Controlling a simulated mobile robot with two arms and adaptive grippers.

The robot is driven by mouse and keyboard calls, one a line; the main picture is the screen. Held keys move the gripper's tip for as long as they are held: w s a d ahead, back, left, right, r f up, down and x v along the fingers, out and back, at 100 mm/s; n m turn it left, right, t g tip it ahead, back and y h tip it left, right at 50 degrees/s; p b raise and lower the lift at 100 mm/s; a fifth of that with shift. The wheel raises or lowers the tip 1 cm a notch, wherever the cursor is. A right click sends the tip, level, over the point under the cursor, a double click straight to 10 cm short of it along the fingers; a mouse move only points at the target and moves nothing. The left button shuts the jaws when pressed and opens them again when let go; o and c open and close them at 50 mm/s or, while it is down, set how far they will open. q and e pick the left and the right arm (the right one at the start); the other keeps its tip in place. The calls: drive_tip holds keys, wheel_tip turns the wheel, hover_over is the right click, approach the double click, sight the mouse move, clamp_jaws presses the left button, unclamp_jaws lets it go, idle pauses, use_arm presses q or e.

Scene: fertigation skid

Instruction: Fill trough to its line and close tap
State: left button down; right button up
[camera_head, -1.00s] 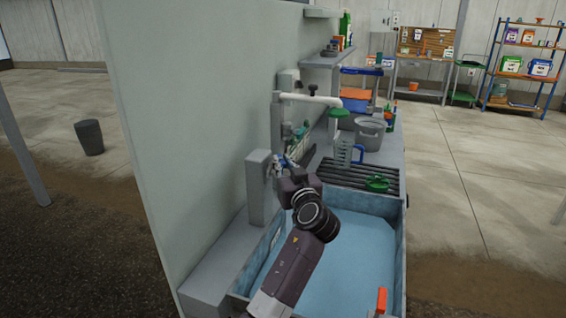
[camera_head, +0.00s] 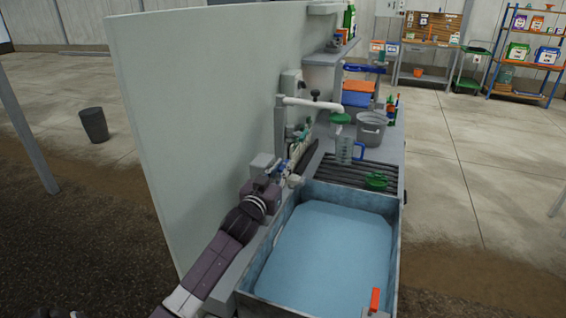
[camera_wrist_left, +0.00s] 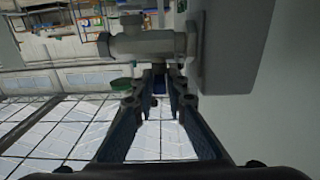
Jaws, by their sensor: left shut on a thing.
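The grey trough (camera_head: 398,262) stands at lower centre right in the head view, with a flat sheet of pale blue water (camera_head: 330,250) inside. I cannot make out its fill line. The tap body (camera_wrist_left: 145,45) is a grey pipe fitting on a grey block in the left wrist view; in the head view the tap (camera_head: 294,181) sits at the trough's far left corner. My left gripper (camera_head: 282,168) is at the tap, its fingers (camera_wrist_left: 159,84) shut on the small dark blue tap handle (camera_wrist_left: 159,87), mostly hidden between them. My right gripper is not in view.
Beyond the trough are a slatted rack (camera_head: 345,171), a green round item (camera_head: 376,181), a clear jug (camera_head: 345,150) and a grey bucket (camera_head: 371,128). An orange piece (camera_head: 375,298) stands at the trough's near right. A pale panel (camera_head: 200,130) rises on the left.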

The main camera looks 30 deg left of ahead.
use_arm(q)
drive_tip(key=shift+h, duration=0.3)
drive_tip(key=c, duration=2)
unclamp_jaws()
drive_tip(key=s, duration=0.4)
drive_tip(key=s+d, duration=0.1)
drive_tip(key=s, duration=0.3)
drive_tip(key=s+d, duration=0.1)
drive_tip(key=s, duration=0.2)
drive_tip(key=shift+s+d, duration=0.15)
drive_tip(key=shift+s, duration=0.25)
